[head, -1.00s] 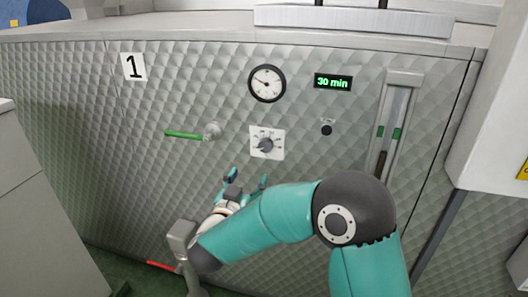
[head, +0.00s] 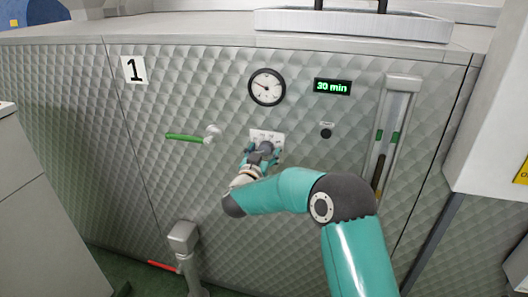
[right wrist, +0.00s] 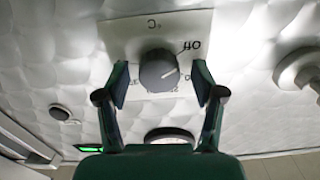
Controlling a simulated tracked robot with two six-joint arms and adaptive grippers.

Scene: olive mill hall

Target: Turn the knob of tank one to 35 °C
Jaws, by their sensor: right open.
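The knob (right wrist: 158,70) of tank one is dark grey and round with a light pointer line, on a white dial plate (right wrist: 120,36) marked "°C" and "OFF". In the right wrist view the pointer aims toward the "OFF" side. In the head view the plate (head: 267,135) is partly hidden by my right gripper (head: 261,152). The right gripper is open, its two fingers (right wrist: 160,85) on either side of the knob, with gaps between fingers and knob. The label "1" (head: 133,69) is on the quilted metal tank wall (head: 190,90). My left gripper is not in view.
A round gauge (head: 267,87) is above the dial, with a green "30 min" display (head: 332,87) to its right. A small black button (head: 326,131) is right of the dial. A green-handled valve (head: 186,137) sticks out on the left. A sight glass (head: 390,130) is at right.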

